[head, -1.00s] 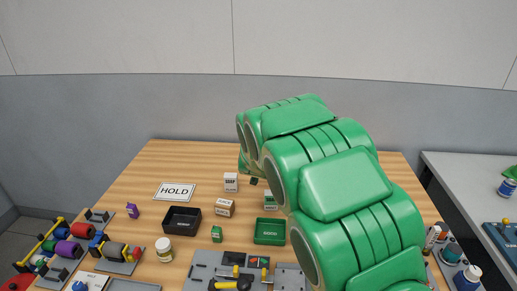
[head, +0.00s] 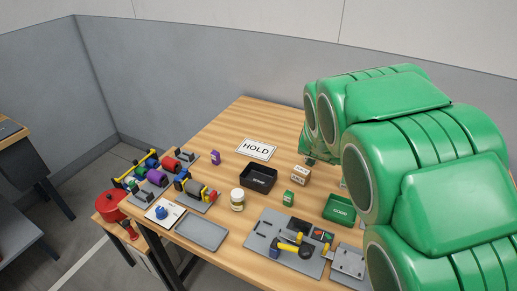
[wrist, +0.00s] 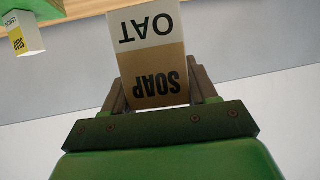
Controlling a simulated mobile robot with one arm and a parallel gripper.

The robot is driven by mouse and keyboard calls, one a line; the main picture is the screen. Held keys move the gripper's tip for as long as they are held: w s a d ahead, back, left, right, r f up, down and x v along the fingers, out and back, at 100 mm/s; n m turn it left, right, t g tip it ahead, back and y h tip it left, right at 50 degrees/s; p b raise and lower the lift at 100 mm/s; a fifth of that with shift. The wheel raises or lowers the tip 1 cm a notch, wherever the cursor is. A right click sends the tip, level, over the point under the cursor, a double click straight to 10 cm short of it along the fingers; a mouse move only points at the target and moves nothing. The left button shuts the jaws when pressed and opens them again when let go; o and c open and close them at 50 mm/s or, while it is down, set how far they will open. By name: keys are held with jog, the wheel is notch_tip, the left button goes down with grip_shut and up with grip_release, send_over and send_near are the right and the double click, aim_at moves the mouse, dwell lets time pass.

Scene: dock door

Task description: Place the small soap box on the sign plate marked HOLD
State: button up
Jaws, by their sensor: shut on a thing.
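The sign plate marked HOLD (head: 257,149) is white with black letters and lies bare on the wooden table, left of my arm in the head view. In the wrist view my gripper (wrist: 157,82) is shut on a soap box (wrist: 152,55), white and tan, whose words OAT and SOAP appear upside down. The head view hides my fingers and this box behind my green arm. Another white box with a yellow label (wrist: 27,38) shows at the wrist view's upper left. I cannot tell how high the held box is.
On the table (head: 222,130) are a tan and white box (head: 301,174), a black tray (head: 258,178), a green tray (head: 340,210), a small green box (head: 288,198), a jar (head: 237,199) and a purple item (head: 216,157).

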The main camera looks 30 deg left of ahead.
jog(key=s+a+n+y, duration=0.2)
jog(key=s+a+y, duration=0.1)
jog(key=s+a, duration=1)
send_over(260, 152)
jog(key=shift+n+g, duration=0.3)
notch_tip(260, 152, down, 9)
jog(key=shift+s+f, duration=0.1)
jog(key=shift+s, duration=0.05)
jog(key=shift+f, duration=1.55)
jog(key=shift+f, duration=0.1)
jog(key=o, duration=1.1)
